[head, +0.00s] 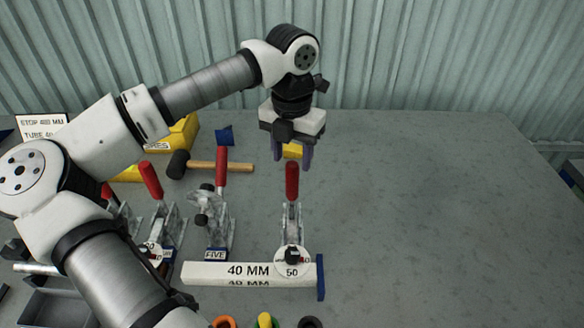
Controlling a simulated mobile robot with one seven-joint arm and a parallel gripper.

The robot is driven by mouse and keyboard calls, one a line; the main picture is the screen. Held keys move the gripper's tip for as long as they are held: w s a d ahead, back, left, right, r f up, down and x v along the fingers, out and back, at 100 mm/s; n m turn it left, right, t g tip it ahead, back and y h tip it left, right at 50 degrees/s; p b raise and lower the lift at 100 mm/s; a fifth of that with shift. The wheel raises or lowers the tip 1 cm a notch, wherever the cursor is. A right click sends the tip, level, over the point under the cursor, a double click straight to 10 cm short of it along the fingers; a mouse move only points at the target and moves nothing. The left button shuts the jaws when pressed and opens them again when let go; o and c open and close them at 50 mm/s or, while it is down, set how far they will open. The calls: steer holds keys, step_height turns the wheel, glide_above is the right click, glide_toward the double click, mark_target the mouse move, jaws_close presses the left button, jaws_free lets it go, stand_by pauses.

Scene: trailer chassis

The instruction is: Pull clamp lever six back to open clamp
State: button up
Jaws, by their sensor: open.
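The rightmost clamp (291,220) has an upright red lever (292,182). It stands just right of the clamp labelled FIVE; its own number label is not visible, so I cannot read whether it is six. A round disc marked 50 (291,262) sits at its front, by a white bar marked 40 MM (230,271). My gripper (292,159) points down with its fingers apart, close to the top of this lever. The lever top appears between or just in front of the fingertips; I cannot tell which. No contact is visible.
Clamp FIVE (213,225) has its red lever (221,166) raised. Another red-levered clamp (167,225) stands left, partly behind my arm. A mallet (205,166) and yellow blocks (182,138) lie behind. Coloured rings (265,321) are at the front edge. The right of the table (430,220) is clear.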

mark_target(292, 165)
steer(key=shift+f+p, duration=0.55)
steer(key=shift+f, duration=2.25)
jaws_close()
